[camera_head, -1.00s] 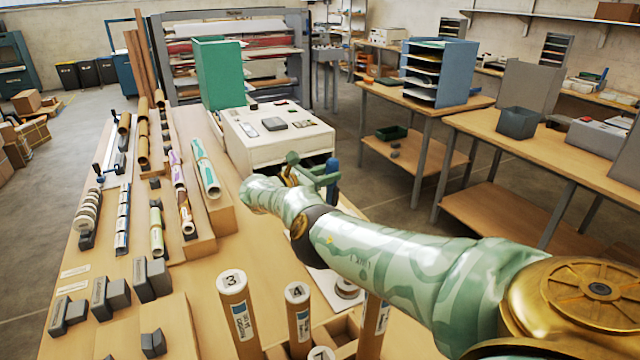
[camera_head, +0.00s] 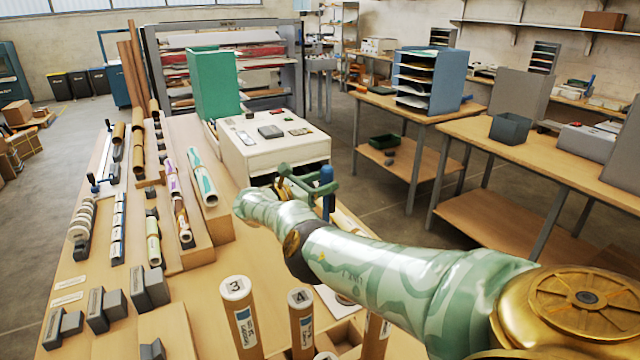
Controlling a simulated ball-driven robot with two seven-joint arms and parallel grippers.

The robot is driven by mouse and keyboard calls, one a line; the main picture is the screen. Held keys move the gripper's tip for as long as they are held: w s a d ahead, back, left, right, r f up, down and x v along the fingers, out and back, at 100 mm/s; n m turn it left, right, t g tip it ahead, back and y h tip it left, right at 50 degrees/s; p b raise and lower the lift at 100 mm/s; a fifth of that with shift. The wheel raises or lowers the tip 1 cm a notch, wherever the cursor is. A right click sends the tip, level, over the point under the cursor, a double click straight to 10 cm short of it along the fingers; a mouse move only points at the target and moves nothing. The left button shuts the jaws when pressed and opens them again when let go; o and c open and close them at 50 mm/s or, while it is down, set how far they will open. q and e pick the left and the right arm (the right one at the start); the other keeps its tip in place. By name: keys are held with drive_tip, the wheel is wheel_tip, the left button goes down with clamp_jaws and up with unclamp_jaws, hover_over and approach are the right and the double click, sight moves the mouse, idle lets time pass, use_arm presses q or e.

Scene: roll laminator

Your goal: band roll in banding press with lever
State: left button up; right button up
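My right arm reaches in from the right. Its green gripper (camera_head: 308,184) is over the bench, just in front of the white cabinet. A blue upright lever handle (camera_head: 327,192) stands at the gripper's fingers. I cannot tell whether the fingers are closed on it. The rest of the press is mostly hidden behind my arm. Upright brown rolls marked 3 (camera_head: 241,315) and 4 (camera_head: 302,325) stand in a divided wooden holder at the front. Printed rolls, one white and teal (camera_head: 203,176), lie on the stepped wooden rack at left. My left gripper is not in view.
The white cabinet (camera_head: 274,148) carries small items on top, with a green upright box (camera_head: 214,85) behind it. Grey blocks (camera_head: 140,287) stand at the bench's front left. Side tables (camera_head: 540,155) are at right, beyond open floor.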

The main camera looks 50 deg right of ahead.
drive_tip(key=w+a, duration=0.1)
drive_tip(key=a, duration=0.6)
drive_tip(key=shift+a, duration=0.25)
idle(0.5)
